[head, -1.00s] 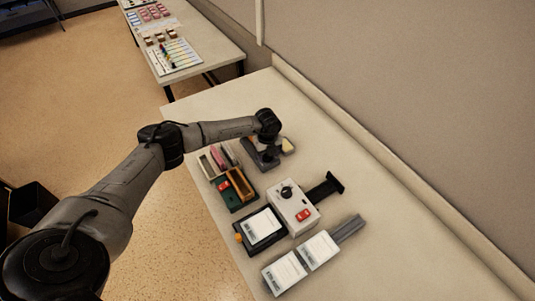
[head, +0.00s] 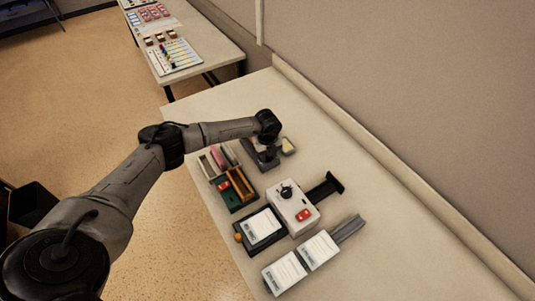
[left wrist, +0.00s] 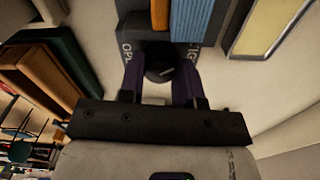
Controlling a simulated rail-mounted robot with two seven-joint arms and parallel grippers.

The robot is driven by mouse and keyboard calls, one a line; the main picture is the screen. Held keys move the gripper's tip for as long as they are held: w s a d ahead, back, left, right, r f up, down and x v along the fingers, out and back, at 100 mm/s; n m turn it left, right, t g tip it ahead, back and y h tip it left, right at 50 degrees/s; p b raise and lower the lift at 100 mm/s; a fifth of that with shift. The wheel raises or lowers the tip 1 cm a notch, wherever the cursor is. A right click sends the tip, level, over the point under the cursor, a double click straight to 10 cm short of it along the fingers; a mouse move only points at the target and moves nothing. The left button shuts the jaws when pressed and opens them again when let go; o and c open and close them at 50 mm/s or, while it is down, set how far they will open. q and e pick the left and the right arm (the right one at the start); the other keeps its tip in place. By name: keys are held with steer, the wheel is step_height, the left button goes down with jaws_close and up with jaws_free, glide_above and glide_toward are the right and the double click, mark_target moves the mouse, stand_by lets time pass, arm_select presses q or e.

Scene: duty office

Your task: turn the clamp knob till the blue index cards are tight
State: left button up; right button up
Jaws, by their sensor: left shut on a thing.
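My left gripper (left wrist: 161,77) is shut on the black clamp knob (left wrist: 160,65), with one finger on each side of it. The knob is on the dark grey card clamp (left wrist: 124,24), which has partly hidden white lettering on both sides of the knob. The blue index cards (left wrist: 192,20) stand in the clamp beyond the knob, beside an orange strip (left wrist: 160,14). I cannot tell how tightly they are pressed. In the head view the clamp (head: 250,154) sits on the desk under my left gripper (head: 267,143), partly covered. My right gripper is not in view.
A tray with green and orange compartments (head: 235,206) stands close in front of the clamp. A yellow-topped block (head: 289,146) is just right of it. A white box with a knob and red button (head: 299,218) stands nearer. The desk towards the wall is clear.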

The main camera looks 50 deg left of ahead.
arm_select(q)
steer(key=shift+m, duration=0.7)
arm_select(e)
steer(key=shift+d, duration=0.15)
arm_select(q)
steer(key=o, duration=0.9)
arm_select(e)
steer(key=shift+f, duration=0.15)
arm_select(q)
step_height(320, 180, up, 14)
steer(key=shift+f, duration=0.1)
